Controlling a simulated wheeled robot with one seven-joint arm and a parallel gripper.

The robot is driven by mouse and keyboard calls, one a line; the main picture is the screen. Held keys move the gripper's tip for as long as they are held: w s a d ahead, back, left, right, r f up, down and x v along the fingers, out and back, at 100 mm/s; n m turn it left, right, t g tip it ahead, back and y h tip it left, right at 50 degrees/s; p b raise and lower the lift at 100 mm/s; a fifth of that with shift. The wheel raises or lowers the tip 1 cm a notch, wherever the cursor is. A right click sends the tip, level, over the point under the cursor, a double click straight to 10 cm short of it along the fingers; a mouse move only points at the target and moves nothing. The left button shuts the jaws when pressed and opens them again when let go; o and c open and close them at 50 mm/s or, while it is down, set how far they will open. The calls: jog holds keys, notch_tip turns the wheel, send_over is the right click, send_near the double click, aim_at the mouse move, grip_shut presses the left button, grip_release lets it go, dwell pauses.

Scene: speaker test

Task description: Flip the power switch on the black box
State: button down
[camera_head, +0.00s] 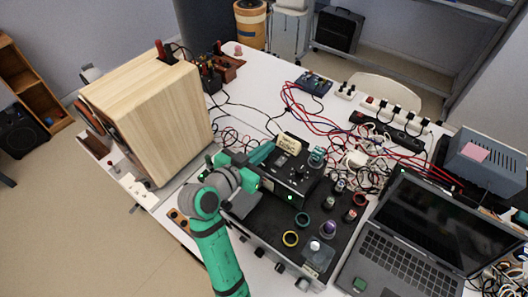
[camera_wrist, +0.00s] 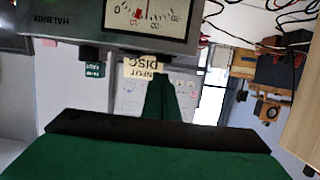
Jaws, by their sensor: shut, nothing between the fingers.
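A black box (camera_head: 300,172) with knobs and a small green light on its front stands on a larger dark unit in the middle of the table. A pale label (camera_head: 289,144) stands at its upper edge. In the wrist view, an upside-down meter panel (camera_wrist: 85,15) fills the top, with the label (camera_wrist: 143,68) below it. I cannot make out the power switch for certain in either view. My gripper (camera_head: 268,148) is shut and empty beside the box's left upper edge. Its green fingers (camera_wrist: 160,82) show together just under the label; contact cannot be told.
The larger unit (camera_head: 262,230) carries several round knobs and coloured rings. An open laptop (camera_head: 425,235) stands at right, a large wooden cabinet (camera_head: 150,115) at left. Red and black cables (camera_head: 310,115) and a power strip (camera_head: 390,132) lie behind. Bare white table shows at the back.

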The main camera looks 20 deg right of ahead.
jog(key=r, duration=0.2)
jog(key=shift+s+a+r, duration=0.1)
jog(key=shift+a+r, duration=0.15)
jog(key=shift+r, duration=0.15)
jog(key=r+v, duration=0.1)
jog(key=v, duration=0.8)
jog(key=shift+d, duration=0.2)
